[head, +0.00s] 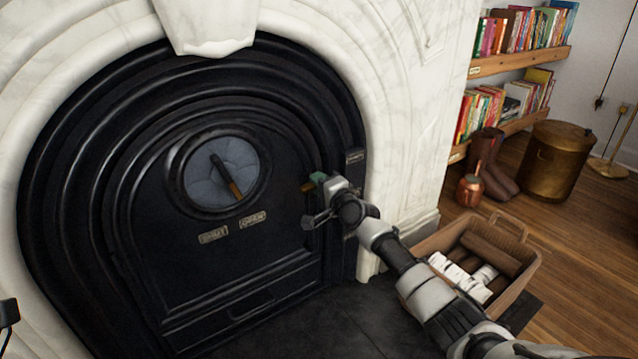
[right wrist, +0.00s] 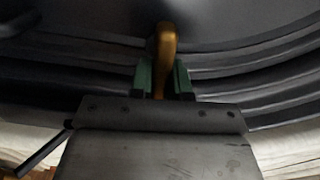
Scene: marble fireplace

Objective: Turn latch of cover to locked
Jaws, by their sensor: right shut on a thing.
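The black cover (head: 165,255) stands closed-looking in the arched fireplace. Its latch (head: 308,187) is a small brass handle at the cover's right edge. In the right wrist view the brass latch (right wrist: 166,50) rises between the green fingertips. My right gripper (head: 318,180) is shut on the latch; its fingers (right wrist: 161,80) are on both sides of it. The gripper hides part of the latch in the head view. A dark plate (head: 355,157) with a small label is on the frame near it.
A round vent dial (head: 202,180) with a brass-tipped handle is on the cover, above the SHUT and OPEN plates (head: 252,220). A log basket (head: 430,245) stands at the right on the floor.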

